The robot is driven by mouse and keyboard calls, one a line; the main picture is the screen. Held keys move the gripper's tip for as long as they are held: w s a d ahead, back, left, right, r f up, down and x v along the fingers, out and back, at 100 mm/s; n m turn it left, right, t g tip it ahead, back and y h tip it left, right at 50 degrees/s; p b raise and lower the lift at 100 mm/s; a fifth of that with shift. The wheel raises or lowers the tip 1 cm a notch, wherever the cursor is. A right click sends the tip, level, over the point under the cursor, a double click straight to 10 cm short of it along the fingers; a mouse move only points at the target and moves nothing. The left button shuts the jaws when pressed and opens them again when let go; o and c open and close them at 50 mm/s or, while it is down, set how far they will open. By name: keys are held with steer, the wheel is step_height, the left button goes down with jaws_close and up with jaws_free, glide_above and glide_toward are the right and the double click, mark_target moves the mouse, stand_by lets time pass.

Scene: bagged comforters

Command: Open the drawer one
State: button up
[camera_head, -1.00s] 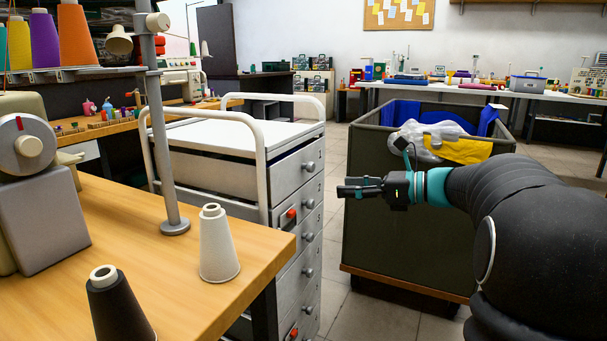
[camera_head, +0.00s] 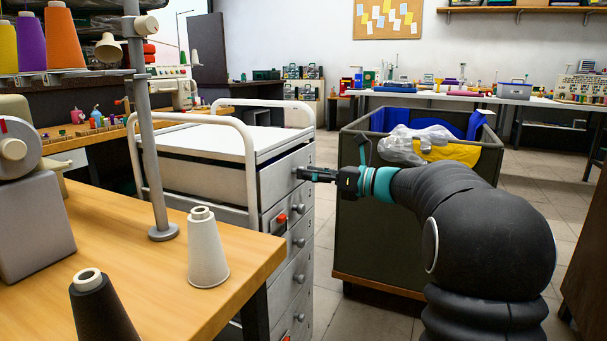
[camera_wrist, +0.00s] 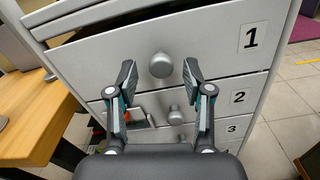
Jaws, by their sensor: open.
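Drawer one is the top drawer (camera_wrist: 217,48) of a light grey metal cabinet, marked with a "1" label in the wrist view. Its round knob (camera_wrist: 161,65) sits between the two fingertips of my gripper (camera_wrist: 158,72), which is open. I cannot tell whether the fingers touch the knob. In the head view, my gripper (camera_head: 303,173) reaches left to the front of the top drawer (camera_head: 279,182) and covers most of its knob.
Lower drawers (camera_wrist: 255,95) with knobs and labels lie below. A wooden table (camera_head: 150,275) with a white cone (camera_head: 207,250) and a black cone stands at left. A dark green bin (camera_head: 375,235) with bagged goods stands behind my arm. Tiled floor lies at right.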

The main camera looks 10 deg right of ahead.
steer(key=shift+x, duration=1.2)
jaws_close()
